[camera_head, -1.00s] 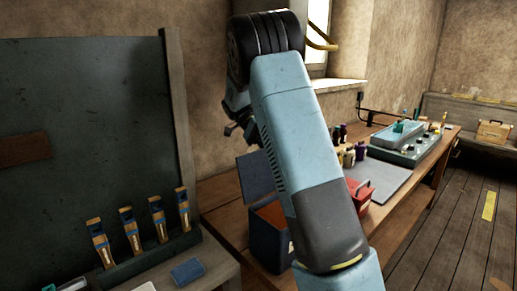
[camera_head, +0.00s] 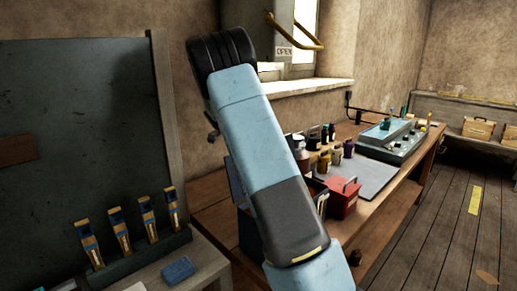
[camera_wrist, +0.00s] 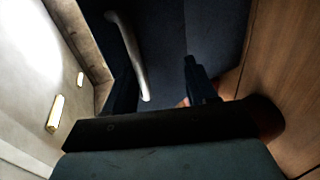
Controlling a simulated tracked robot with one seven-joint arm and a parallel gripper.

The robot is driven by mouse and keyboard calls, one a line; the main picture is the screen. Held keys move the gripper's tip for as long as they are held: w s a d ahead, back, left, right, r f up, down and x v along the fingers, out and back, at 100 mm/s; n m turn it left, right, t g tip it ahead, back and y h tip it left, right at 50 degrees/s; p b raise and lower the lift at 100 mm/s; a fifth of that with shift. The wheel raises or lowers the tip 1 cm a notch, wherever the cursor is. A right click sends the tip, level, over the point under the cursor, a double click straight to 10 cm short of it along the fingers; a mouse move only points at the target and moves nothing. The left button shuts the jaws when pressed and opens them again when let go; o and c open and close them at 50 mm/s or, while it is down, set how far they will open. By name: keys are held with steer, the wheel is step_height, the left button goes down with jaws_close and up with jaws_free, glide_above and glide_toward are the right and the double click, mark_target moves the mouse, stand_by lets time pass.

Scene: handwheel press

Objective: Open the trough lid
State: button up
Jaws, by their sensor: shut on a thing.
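A dark blue box (camera_head: 250,232), which I take for the trough, stands on the wooden bench, partly behind my arm. A blue panel (camera_head: 237,185), apparently its lid, is raised above it; my arm hides most of it. My gripper shows only as a small dark part (camera_head: 213,135) left of the arm, just above the panel. In the wrist view one dark finger (camera_wrist: 196,80) lies against a dark blue surface (camera_wrist: 215,35). A pale curved bar (camera_wrist: 128,55) is left of the finger, apart from it. My gripper is shut, apparently on the lid; the grip itself is hidden.
A red box (camera_head: 342,197) with a handle and several bottles (camera_head: 325,150) stand close to my arm's right. A grey-teal tray (camera_head: 392,140) lies further back. A rack of blue and tan tools (camera_head: 130,250) is at the left. The floor (camera_head: 440,230) at right looks mostly free.

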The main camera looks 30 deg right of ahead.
steer(key=shift+d, duration=0.15)
stand_by(0.5)
steer(key=shift+r, duration=0.3)
steer(key=s+a+r, duration=0.2)
steer(key=s+r, duration=1)
steer(key=s, duration=0.2)
steer(key=shift+r, duration=0.3)
stand_by(0.6)
steer(key=shift+a, duration=0.1)
stand_by(0.3)
